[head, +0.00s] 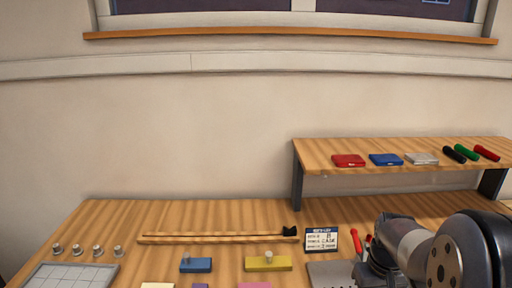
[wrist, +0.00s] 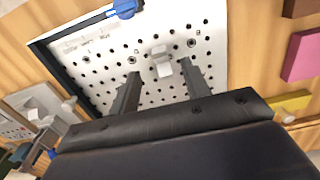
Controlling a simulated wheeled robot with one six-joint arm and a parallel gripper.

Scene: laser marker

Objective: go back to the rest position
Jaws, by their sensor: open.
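My gripper (wrist: 158,70) shows in the wrist view with its two dark fingers apart. It points down at a white perforated plate (wrist: 205,38) with a dark edge. A small light grey block-shaped part (wrist: 163,66) stands on the plate, seen between the fingertips; the fingers do not appear to touch it. A blue clamp-like part (wrist: 126,8) sits at the plate's upper edge. In the head view my arm fills the lower right and hides the gripper. Part of a grey plate (head: 325,275) shows just left of it.
A raised shelf (head: 320,157) holds red, blue and grey flat blocks and several markers. On the bench (head: 130,215) are a long wooden strip (head: 215,238), a small sign (head: 321,240), blue (head: 196,265) and yellow (head: 268,264) blocks, several metal knobs and a gridded tray (head: 72,275). The bench's back left is clear.

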